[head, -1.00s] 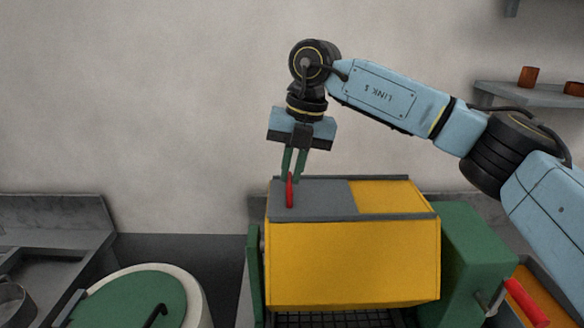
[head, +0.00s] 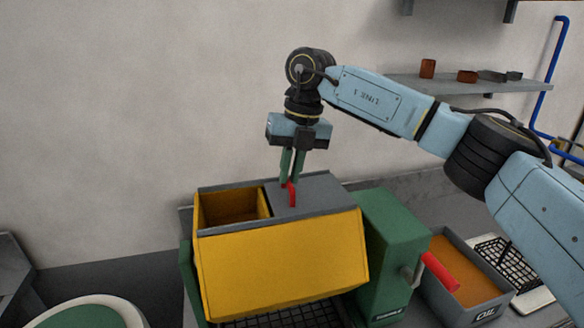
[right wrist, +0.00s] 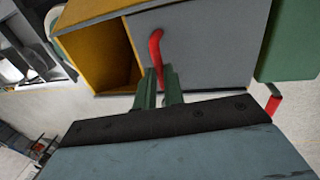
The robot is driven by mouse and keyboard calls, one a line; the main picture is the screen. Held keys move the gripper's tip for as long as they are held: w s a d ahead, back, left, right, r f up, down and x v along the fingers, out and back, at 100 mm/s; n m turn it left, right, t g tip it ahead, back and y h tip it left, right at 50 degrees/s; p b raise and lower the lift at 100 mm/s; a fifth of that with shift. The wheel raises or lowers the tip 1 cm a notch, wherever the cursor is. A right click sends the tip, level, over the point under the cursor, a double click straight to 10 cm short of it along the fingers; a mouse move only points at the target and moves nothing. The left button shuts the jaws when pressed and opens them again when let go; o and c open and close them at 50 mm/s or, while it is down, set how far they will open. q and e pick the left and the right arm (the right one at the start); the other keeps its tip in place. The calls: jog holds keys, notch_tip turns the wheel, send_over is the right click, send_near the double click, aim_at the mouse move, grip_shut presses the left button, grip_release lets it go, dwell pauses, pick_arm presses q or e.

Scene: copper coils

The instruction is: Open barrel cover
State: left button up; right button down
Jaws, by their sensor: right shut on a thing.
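The yellow barrel (head: 285,265) is a box-shaped drum in a green frame. Its grey sliding cover (head: 325,195) lies over the right part of the top. The left part is an open hole (head: 230,207) with yellow inner walls. My right gripper (head: 291,180) points down and is shut on the red handle (head: 292,196) of the cover. In the right wrist view the fingers (right wrist: 160,80) meet the curved red handle (right wrist: 156,48), with the grey cover (right wrist: 205,45) beside the open hole (right wrist: 113,50). My left gripper is not in view.
A green housing (head: 390,255) with a red crank handle (head: 440,272) stands right of the barrel. An oil tray (head: 478,312) is beyond it. A round green-topped container (head: 85,318) is at lower left. A wall shelf (head: 450,88) holds small brown pieces.

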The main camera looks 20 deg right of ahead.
aim_at(303, 194)
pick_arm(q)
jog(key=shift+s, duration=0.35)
pick_arm(e)
jog(key=c, duration=1.5)
grip_release()
jog(key=shift+r, duration=0.1)
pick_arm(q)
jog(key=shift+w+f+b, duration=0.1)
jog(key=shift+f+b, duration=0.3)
pick_arm(e)
notch_tip(303, 194, up, 13)
jog(key=d, duration=0.2)
jog(key=shift+d, duration=0.35)
